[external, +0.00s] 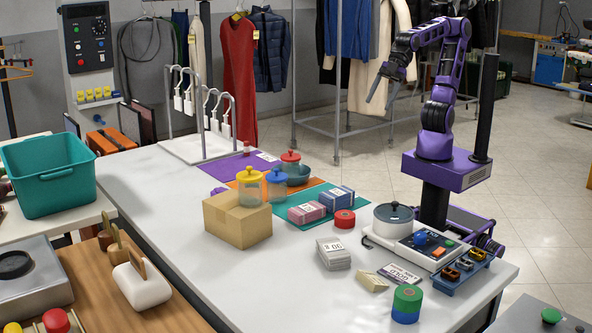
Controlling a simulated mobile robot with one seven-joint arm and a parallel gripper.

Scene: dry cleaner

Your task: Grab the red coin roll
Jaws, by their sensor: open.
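A short, wide red roll (345,218) lies on the white table, beside the front right edge of the green mat (312,225). A much smaller red and white cylinder (246,148) stands farther back by the purple mat (236,168). I cannot tell for sure which of the two is the red coin roll.
A lidded pot (393,217) stands right of the red roll. Pink and blue bundles (306,213), lidded jars (249,189), a cardboard box (238,222), a card stack (333,254) and a green-and-blue roll stack (407,303) surround it. The table's left front is clear.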

